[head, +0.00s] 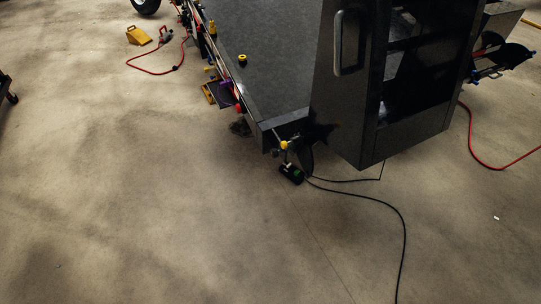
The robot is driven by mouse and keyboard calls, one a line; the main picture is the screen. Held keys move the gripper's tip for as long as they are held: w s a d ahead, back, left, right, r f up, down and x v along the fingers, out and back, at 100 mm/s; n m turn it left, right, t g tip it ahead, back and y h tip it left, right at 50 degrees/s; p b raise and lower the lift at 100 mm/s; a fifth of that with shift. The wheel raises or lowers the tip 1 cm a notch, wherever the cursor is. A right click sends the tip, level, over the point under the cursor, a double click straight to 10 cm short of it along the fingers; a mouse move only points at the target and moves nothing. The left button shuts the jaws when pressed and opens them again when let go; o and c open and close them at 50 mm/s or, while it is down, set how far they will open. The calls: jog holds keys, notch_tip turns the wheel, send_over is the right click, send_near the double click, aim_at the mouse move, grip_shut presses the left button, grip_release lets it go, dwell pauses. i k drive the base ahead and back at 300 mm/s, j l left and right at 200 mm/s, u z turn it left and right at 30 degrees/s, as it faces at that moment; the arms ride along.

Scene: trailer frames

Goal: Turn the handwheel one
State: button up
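I cannot clearly make out a handwheel. A dark round plate-like part (507,56) with small blue fittings shows at the upper right, partly cut by the dark housing; I cannot tell whether it is a wheel. Small yellow (284,145) and red (238,107) knob-like parts sit along the left edge and near corner of the dark trailer frame (270,60). My gripper is not in view.
A tall dark housing (345,110) with a grip stands at the frame's right. A yellow chock (138,35) and red hoses (150,71) lie beyond. The near floor is clear except for the cable.

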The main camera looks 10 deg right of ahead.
aim_at(275, 153)
jog(key=z, duration=0.4)
jog(key=i+j+z, duration=0.45)
jog(key=j, duration=0.15)
jog(key=i+j+z, duration=0.2)
jog(key=j, duration=0.15)
jog(key=i+j, duration=0.15)
jog(key=j, duration=0.25)
jog(key=i+j+z, duration=0.1)
jog(key=j, duration=0.3)
jog(key=i+j, duration=0.15)
jog(key=j, duration=0.25)
jog(key=i+j+z, duration=0.1)
jog(key=j, duration=0.3)
jog(key=i+j, duration=0.1)
jog(key=j, duration=0.3)
jog(key=i+j+z, duration=0.15)
jog(key=j, duration=0.25)
jog(key=i+j, duration=0.1)
jog(key=j, duration=0.35)
jog(key=i+j, duration=0.1)
jog(key=j, duration=0.35)
jog(key=i+j, duration=0.1)
jog(key=j, duration=0.35)
